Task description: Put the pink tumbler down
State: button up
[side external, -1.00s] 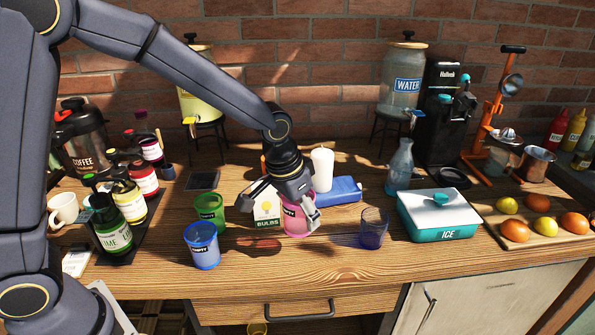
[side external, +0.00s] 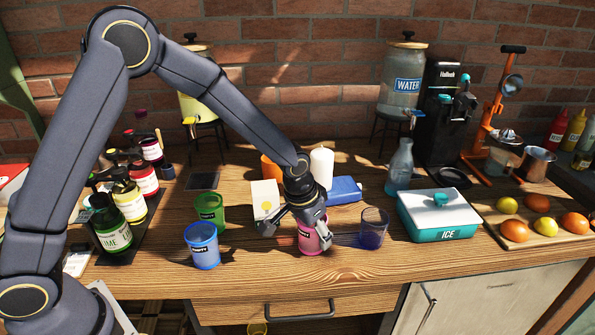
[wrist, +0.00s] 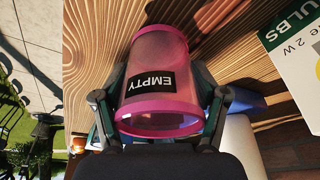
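The pink tumbler (side external: 311,240) is upright under my gripper (side external: 298,232), near the front middle of the wooden table, just left of a clear blue-tinted glass. In the wrist view the pink tumbler (wrist: 158,62) with its EMPTY label lies between the two finger pads of my gripper (wrist: 160,95). The pads appear to press on its sides, so my gripper is shut on it. Its base is at or very close to the table top; I cannot tell whether it touches.
The blue-tinted glass (side external: 373,230) stands close to the right. A blue tumbler (side external: 202,247) and a green tumbler (side external: 210,208) stand left. The bulbs box (side external: 265,194), a white cylinder (side external: 322,167) and a blue box (side external: 345,189) are behind. The ice box (side external: 440,213) is farther right.

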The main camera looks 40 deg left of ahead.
jog(key=o, duration=0.5)
jog(key=shift+r, duration=0.1)
jog(key=d+v, duration=0.1)
jog(key=v, duration=1)
jog(key=s+a+r+n+t, duration=0.1)
jog(key=s+a+r, duration=0.8)
jog(key=s+r, duration=0.15)
jog(key=shift+n+t+y, duration=0.3)
jog(key=shift+n+t, duration=0.3)
jog(key=shift+t, duration=0.1)
jog(key=s+a, duration=0.1)
jog(key=s, duration=0.2)
jog(key=s+a, duration=0.1)
jog(key=s, duration=0.3)
jog(key=s+a, duration=0.2)
jog(key=s, duration=0.2)
jog(key=shift+s+f, duration=0.25)
jog(key=shift+f, duration=0.05)
